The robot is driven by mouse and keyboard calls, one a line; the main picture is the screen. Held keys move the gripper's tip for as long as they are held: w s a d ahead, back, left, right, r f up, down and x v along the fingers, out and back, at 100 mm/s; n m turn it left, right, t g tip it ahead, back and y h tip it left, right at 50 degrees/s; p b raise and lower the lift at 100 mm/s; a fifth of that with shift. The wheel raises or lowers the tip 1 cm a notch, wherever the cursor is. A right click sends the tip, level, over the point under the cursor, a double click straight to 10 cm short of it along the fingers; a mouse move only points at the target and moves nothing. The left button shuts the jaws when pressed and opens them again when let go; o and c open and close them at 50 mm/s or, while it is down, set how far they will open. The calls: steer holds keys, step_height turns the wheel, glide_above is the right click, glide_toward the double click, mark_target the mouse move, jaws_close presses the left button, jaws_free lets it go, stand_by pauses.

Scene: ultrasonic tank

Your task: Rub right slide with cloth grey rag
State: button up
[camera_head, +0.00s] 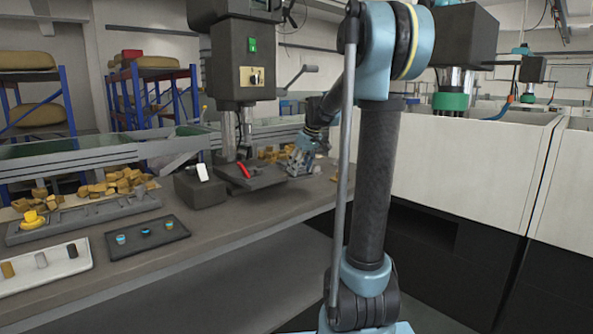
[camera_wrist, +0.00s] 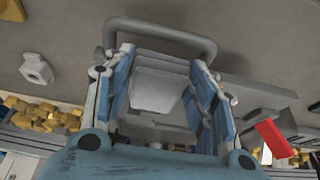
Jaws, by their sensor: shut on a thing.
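My gripper (camera_head: 303,157) is at the right side of the drill press base, low over the bench, and small in the head view. In the wrist view its two fingers (camera_wrist: 160,95) close from left and right on a pale grey, layered, block-like piece, which looks like the folded grey rag (camera_wrist: 155,82). A grey U-shaped bar (camera_wrist: 165,30) arches just beyond the rag; whether they touch I cannot tell. I cannot make out with certainty which part is the right slide. The gripper hides what lies directly under it in the head view.
The drill press (camera_head: 237,60) stands left of my gripper, with a red piece (camera_head: 243,170) on its base. A pale nut-like piece (camera_wrist: 36,68) lies on the bench top. Yellowish blocks (camera_head: 125,182), a dark tray (camera_head: 147,235) and a white tray (camera_head: 50,270) are on the left.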

steer(key=w+d, duration=0.5)
steer(key=d, duration=0.2)
stand_by(1.0)
steer(key=shift+a, duration=0.1)
step_height(320, 180, up, 6)
stand_by(0.7)
steer(key=shift+r, duration=0.15)
steer(key=shift+r, duration=1.4)
